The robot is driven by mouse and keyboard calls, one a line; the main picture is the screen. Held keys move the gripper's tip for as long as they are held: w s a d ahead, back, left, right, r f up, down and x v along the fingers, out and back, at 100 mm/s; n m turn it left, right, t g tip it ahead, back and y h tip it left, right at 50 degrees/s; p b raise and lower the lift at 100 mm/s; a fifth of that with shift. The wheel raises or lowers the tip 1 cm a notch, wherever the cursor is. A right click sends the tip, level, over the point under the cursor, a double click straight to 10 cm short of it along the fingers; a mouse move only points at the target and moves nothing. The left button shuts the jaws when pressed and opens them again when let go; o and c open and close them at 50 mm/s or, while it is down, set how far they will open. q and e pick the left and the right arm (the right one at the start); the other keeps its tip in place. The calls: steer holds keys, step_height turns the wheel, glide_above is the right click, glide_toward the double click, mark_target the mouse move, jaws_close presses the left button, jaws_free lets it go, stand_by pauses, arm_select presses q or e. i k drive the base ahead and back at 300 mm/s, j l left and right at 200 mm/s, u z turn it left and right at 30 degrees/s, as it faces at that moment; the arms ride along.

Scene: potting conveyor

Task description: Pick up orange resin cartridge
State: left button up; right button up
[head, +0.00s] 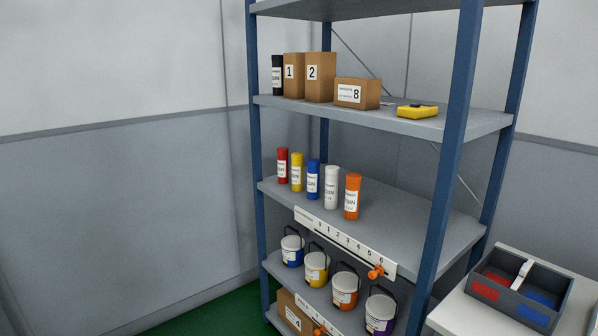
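The orange resin cartridge (352,196) stands upright on the middle shelf (415,228). It is the rightmost in a row of cartridges and has a white label. To its left stand a white cartridge (331,188), a blue cartridge (314,180), a yellow cartridge (297,172) and a red cartridge (283,166). Neither of my grippers shows in the head view.
Blue posts (455,150) frame the shelf. A numbered strip (345,243) with an orange clip (376,271) runs along the front edge. Several buckets (345,289) stand below. Boxes (320,77) and a yellow device (417,111) sit above. A divided bin (520,290) rests on a white table at right.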

mark_target(353, 181)
steer(key=i+j+z, duration=0.3)
steer(key=i+j, duration=0.5)
